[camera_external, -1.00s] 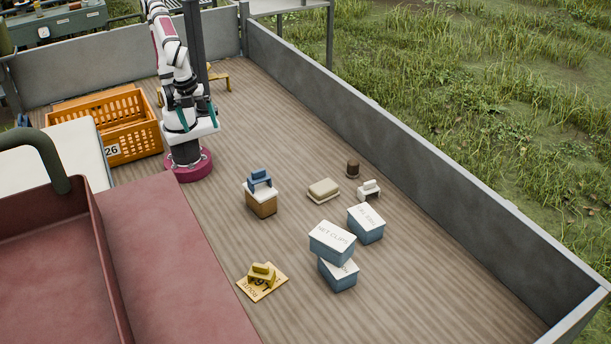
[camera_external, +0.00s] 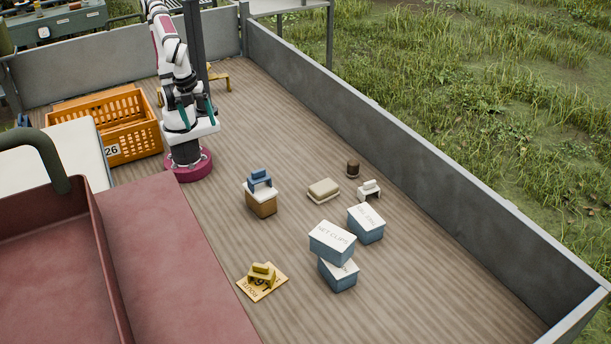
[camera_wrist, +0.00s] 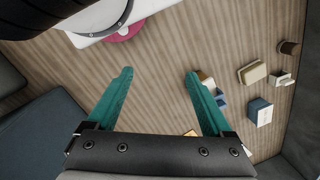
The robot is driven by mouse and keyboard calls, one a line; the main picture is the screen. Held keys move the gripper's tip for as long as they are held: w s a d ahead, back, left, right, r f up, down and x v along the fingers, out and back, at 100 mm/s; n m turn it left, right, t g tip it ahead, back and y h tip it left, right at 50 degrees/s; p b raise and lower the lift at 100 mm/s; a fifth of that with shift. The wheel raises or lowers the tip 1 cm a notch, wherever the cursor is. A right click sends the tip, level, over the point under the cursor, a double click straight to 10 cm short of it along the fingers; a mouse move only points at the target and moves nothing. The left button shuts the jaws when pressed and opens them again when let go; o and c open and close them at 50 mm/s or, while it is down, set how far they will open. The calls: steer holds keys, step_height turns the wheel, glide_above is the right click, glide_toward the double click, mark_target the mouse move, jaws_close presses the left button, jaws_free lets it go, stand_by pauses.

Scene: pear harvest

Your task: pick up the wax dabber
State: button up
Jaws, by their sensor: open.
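Three small handled pieces of similar shape are in the external view, and I cannot tell for sure which is the wax dabber. A blue one (camera_external: 260,177) sits on a white-topped brown box (camera_external: 262,204). A cream one (camera_external: 369,189) stands on the deck near a blue box. A yellow one (camera_external: 262,272) lies on a lettered card (camera_external: 250,289). My gripper (camera_external: 196,112) is open and empty, high near my base, well apart from all three. In the wrist view its teal fingers (camera_wrist: 160,74) are spread, with the blue piece (camera_wrist: 221,100) partly hidden behind the right finger.
Blue boxes with white lids (camera_external: 332,240) (camera_external: 365,225) stand on the deck, one stacked crookedly on another. A beige pad (camera_external: 323,190) and a brown cylinder (camera_external: 353,169) are nearby. An orange crate (camera_external: 132,125) is left of my base. Grey walls (camera_external: 420,155) border the deck.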

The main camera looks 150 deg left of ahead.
steer(key=w+r+n+t+h, duration=0.2)
steer(key=w+n+t, duration=0.3)
steer(key=w, duration=0.9)
steer(key=w+a+n+t+y, duration=0.1)
steer(key=w+a+n+t, duration=0.1)
steer(key=w+a+n, duration=0.35)
steer(key=n+g+y, duration=0.2)
steer(key=n+y, duration=0.7)
steer(key=y, duration=0.2)
glide_above(349, 162)
steer(key=s+d, duration=0.4)
steer(key=d, duration=0.5)
step_height(349, 162, down, 17)
steer(key=x, duration=1)
steer(key=shift+d+f, duration=0.1)
steer(key=shift+f, duration=0.15)
steer(key=x, duration=0.5)
steer(key=shift+w+a, duration=0.25)
steer(key=shift+w, duration=0.1)
jaws_close()
